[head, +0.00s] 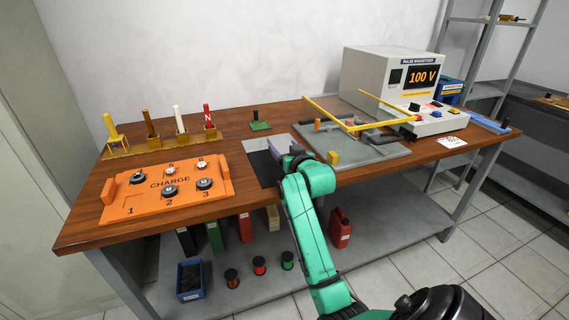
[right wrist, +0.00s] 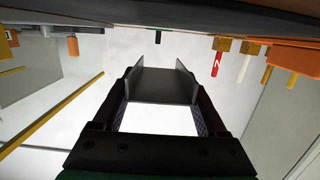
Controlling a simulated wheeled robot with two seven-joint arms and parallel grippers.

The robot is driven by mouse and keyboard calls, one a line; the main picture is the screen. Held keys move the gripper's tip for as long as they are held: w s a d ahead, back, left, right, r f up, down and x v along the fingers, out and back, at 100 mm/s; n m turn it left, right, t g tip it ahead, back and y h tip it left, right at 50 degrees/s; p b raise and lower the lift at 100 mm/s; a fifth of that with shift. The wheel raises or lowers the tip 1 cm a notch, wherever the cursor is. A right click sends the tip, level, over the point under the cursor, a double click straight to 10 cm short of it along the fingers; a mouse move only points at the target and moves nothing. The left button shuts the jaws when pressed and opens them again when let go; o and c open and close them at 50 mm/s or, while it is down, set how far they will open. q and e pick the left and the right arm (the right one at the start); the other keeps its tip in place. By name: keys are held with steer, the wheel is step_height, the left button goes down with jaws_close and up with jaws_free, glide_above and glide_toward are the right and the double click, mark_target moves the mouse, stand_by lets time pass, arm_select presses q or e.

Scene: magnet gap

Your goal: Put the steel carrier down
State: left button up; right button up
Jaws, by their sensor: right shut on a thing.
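My right gripper (head: 288,153) is over the front middle of the wooden bench, at the right edge of a grey and black mat (head: 262,168). In the right wrist view the right gripper (right wrist: 163,80) is shut on a dark grey channel-shaped piece with two upright sides, the steel carrier (right wrist: 165,88). The carrier sits between both fingers. In the head view the hand mostly hides it, so I cannot tell whether it touches the mat. My left gripper is out of view.
An orange CHARGE board (head: 150,190) lies left of the mat. A grey plate with a yellow frame (head: 355,125) lies close on the right. A magnetizer reading 100 V (head: 390,75) stands behind. A green block (head: 260,125) and a rack of rods (head: 160,145) stand further back.

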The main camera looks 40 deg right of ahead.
step_height(320, 180, down, 4)
steer(key=shift+r, duration=0.2)
steer(key=shift+f, duration=0.25)
steer(key=o, duration=1.4)
steer(key=shift+f, duration=0.15)
steer(key=shift+o, duration=0.2)
steer(key=shift+s+a, duration=0.1)
steer(key=shift+s, duration=0.15)
steer(key=v, duration=1.1)
steer(key=shift+s+a+r, duration=0.1)
steer(key=shift+s+r, duration=0.15)
steer(key=shift+r, duration=0.1)
